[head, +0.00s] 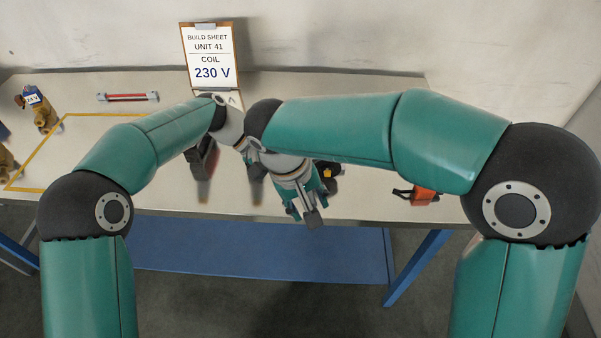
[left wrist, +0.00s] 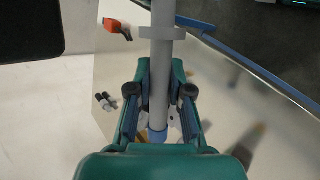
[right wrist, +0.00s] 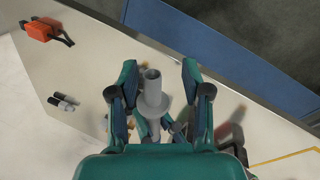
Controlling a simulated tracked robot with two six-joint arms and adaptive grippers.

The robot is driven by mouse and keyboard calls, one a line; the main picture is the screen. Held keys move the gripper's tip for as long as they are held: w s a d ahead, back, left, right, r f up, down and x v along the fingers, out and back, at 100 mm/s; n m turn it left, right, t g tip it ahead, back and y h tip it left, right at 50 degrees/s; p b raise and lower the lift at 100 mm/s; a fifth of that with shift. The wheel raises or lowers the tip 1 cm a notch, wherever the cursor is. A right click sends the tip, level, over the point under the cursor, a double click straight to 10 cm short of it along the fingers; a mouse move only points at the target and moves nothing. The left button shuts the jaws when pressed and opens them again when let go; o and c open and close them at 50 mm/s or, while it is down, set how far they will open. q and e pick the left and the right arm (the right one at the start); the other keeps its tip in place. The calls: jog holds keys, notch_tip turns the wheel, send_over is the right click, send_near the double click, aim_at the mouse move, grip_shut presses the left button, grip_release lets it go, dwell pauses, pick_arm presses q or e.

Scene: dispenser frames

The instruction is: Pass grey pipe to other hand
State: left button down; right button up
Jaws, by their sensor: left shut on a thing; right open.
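The grey pipe (left wrist: 162,60) runs up the left wrist view, with a wide collar and a blue band near its low end. My left gripper (left wrist: 159,92) is shut on it. In the right wrist view the hollow end and collar of the pipe (right wrist: 152,92) stand between the spread fingers of my right gripper (right wrist: 157,76), which is open around the pipe's end. In the head view my right gripper (head: 308,208) is over the table's front edge; the right arm and wrist hide most of the pipe and my left gripper there.
An orange item with a black strap (head: 424,194) lies on the table (head: 370,200) at right. Two small dark cylinders (right wrist: 63,102) lie near it. A clipboard (head: 208,55) stands at the back. A red bar (head: 127,97), brass valves (head: 42,115) and a yellow outline are at left.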

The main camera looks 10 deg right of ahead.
jog(key=w+v, duration=0.1)
jog(key=v, duration=1)
jog(key=d+f+n, duration=0.1)
jog(key=f, duration=0.2)
jog(key=s+d+f+n+y, duration=0.1)
jog(key=f, duration=0.2)
jog(key=d+f+n, duration=0.2)
jog(key=f, duration=0.1)
jog(key=shift+s+y, duration=0.2)
jog(key=shift+y, duration=0.1)
jog(key=s+f+m+y, duration=0.1)
jog(key=s+f, duration=0.3)
jog(key=f, duration=0.7)
jog(key=s+d+f+m+y, duration=0.1)
jog(key=s+f+m, duration=0.3)
jog(key=f, duration=0.7)
jog(key=s+d+f+m+y, duration=0.1)
jog(key=s+f+m+y, duration=0.2)
jog(key=f, duration=0.7)
jog(key=shift+s+d+f, duration=0.25)
jog(key=shift+s+f, duration=0.15)
jog(key=shift+s, duration=0.55)
